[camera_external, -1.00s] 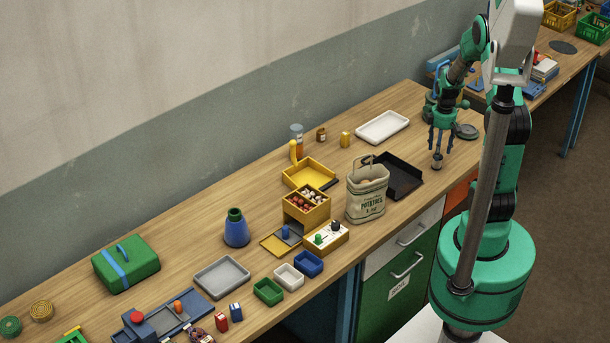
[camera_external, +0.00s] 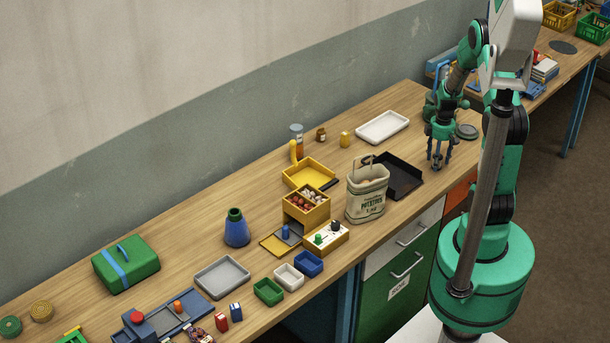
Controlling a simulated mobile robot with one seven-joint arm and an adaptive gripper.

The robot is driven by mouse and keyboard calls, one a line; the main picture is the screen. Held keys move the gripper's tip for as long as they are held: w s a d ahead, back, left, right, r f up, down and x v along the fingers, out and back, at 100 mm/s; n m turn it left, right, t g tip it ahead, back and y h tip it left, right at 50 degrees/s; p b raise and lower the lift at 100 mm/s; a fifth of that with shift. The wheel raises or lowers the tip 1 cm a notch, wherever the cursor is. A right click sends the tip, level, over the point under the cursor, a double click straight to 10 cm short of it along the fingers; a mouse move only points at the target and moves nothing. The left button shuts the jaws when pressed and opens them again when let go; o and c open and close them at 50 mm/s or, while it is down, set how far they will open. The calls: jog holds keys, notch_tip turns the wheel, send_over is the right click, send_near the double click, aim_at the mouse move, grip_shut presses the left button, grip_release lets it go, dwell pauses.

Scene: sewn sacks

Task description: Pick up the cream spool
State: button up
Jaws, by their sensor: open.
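I cannot make out a cream spool for certain. My gripper (camera_external: 439,164) is open, pointing down low over the right end of the table, beside the black tray (camera_external: 402,177). The area between its fingers is too small to read clearly, so I cannot tell whether a small thing stands there. A cream sack (camera_external: 366,203) printed with "POTATOES" stands upright left of the black tray, its handles raised.
A white tray (camera_external: 382,127) lies behind the black tray. A dark round lid (camera_external: 467,131) is right of my gripper. A yellow open box (camera_external: 304,207) with small things stands left of the sack. The table's front edge is close to my gripper.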

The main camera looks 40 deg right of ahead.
jog(key=c, duration=1.2)
jog(key=shift+r, duration=0.85)
notch_tip(320, 180, up, 2)
jog(key=shift+r+p, duration=0.15)
jog(key=shift+p, duration=0.3)
jog(key=s+a+r+p, duration=0.1)
jog(key=s+a, duration=0.8)
jog(key=s, duration=0.3)
jog(key=shift+s+a, duration=0.35)
jog(key=shift+s, duration=0.05)
